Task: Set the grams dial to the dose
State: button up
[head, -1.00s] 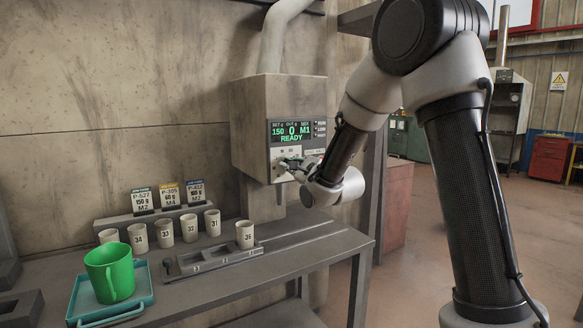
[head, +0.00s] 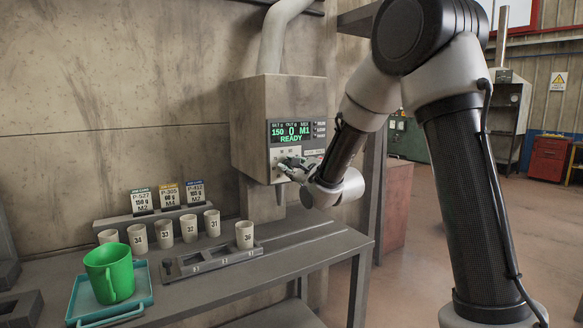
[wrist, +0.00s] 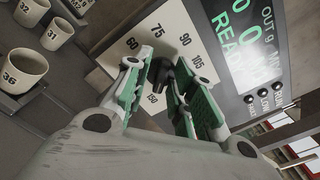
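The grey dispenser (head: 255,125) hangs on the wall. Its display (head: 296,131) reads set 150 g, out 0, mix M1, READY. In the wrist view, the grams dial plate (wrist: 122,50) shows 60, 75, 90, 105 and 150 around a dark knob (wrist: 164,74). My gripper (wrist: 160,82) is at the dial, its green-padded fingers apart on either side of the knob; firm contact is not visible. In the head view, my gripper (head: 288,166) is at the dispenser's lower front and partly hides the controls.
Job cards (head: 169,196) stand on a rack; the left one reads P-527, 150 g, M2. Several numbered cups (head: 189,228) stand on the bench. A green mug (head: 110,273) sits on a teal tray (head: 82,299). A slotted grey holder (head: 212,259) lies nearby.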

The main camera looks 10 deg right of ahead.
jog(key=shift+s+r, duration=0.1)
jog(key=v, duration=0.7)
jog(key=shift+s, duration=0.15)
